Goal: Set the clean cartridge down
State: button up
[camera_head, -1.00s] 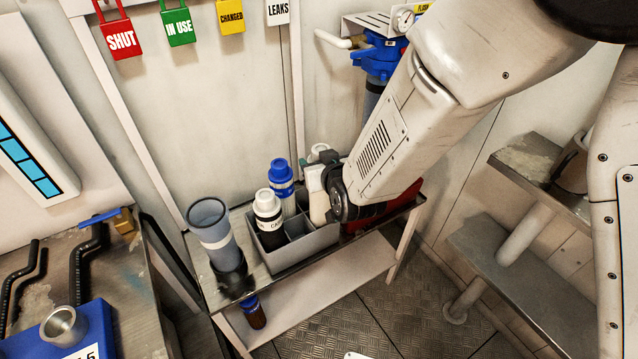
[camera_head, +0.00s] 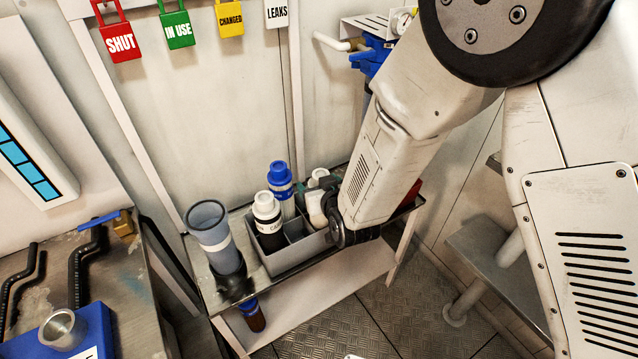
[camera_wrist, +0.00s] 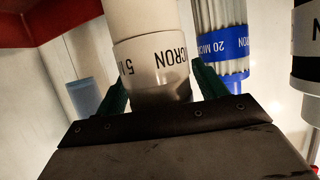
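The white cartridge (camera_wrist: 150,60), banded "5 MICRON", stands between the green fingers of my gripper (camera_wrist: 160,84) in the wrist view. The fingers lie close against both its sides, and my gripper is shut on it. In the head view this cartridge (camera_head: 316,210) is upright at the right end of the grey divided caddy (camera_head: 290,262), beside my wrist. Its lower end is hidden, so I cannot tell whether it touches the caddy floor. A blue-capped "20 MICRON" cartridge (camera_head: 281,184) and a white-capped black cartridge (camera_head: 268,222) stand in other compartments.
The caddy stands on a narrow bench (camera_head: 212,292) against the wall. A grey-blue clear cup (camera_head: 214,236) stands at its left, and a red object (camera_head: 413,192) at its right, partly behind my arm. A brown bottle (camera_head: 252,315) is on the lower shelf.

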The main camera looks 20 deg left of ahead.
jog(key=shift+r, duration=0.15)
jog(key=v, duration=1.2)
jog(key=w+d+r+m+g+h, duration=0.1)
jog(key=d+r+h, duration=0.1)
jog(key=d+r, duration=0.35)
jog(key=d+r+m+g+h, duration=0.1)
jog(key=d+r+m+g, duration=0.15)
jog(key=d, duration=0.65)
jog(key=w+d+r+m+g+h, duration=0.1)
jog(key=d+r+h, duration=0.1)
jog(key=d+r, duration=0.4)
jog(key=s+d+r+m+g+h, duration=0.1)
jog(key=s+d+r+g, duration=0.1)
jog(key=s+d, duration=0.7)
jog(key=s+d+r+m+g+h, duration=0.2)
jog(key=s+d+r, duration=0.3)
jog(key=s+d, duration=0.3)
jog(key=s+g, duration=0.1)
jog(key=s, duration=0.2)
jog(key=shift+d, duration=0.35)
